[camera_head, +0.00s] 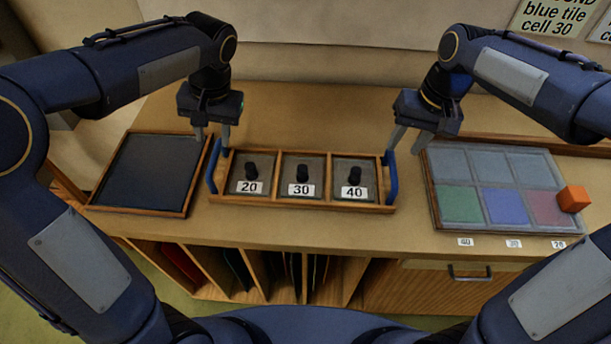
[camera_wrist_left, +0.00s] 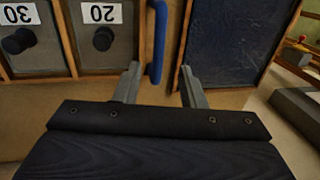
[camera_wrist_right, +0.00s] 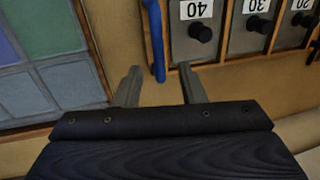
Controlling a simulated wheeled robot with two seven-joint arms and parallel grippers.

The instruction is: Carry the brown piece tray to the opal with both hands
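The brown wooden piece tray (camera_head: 300,204) stands on the table in the middle of the head view. Its three compartments, labelled 20, 30 and 40, each hold a grey piece with a black knob. It has a blue handle (camera_head: 212,165) at its left end and another (camera_head: 391,176) at its right end. My left gripper (camera_head: 212,140) is open above the left handle, which shows between its fingers in the left wrist view (camera_wrist_left: 157,45). My right gripper (camera_head: 407,143) is open by the right handle, which lies between its fingers in the right wrist view (camera_wrist_right: 155,40). Nothing seen is plainly marked opal.
A dark framed board (camera_head: 150,172) lies left of the tray. A leaded panel (camera_head: 487,165) with pale upper cells and green, blue and reddish lower cells lies to the right. An orange cube (camera_head: 573,199) sits on its right edge. Table between tray and panel is clear.

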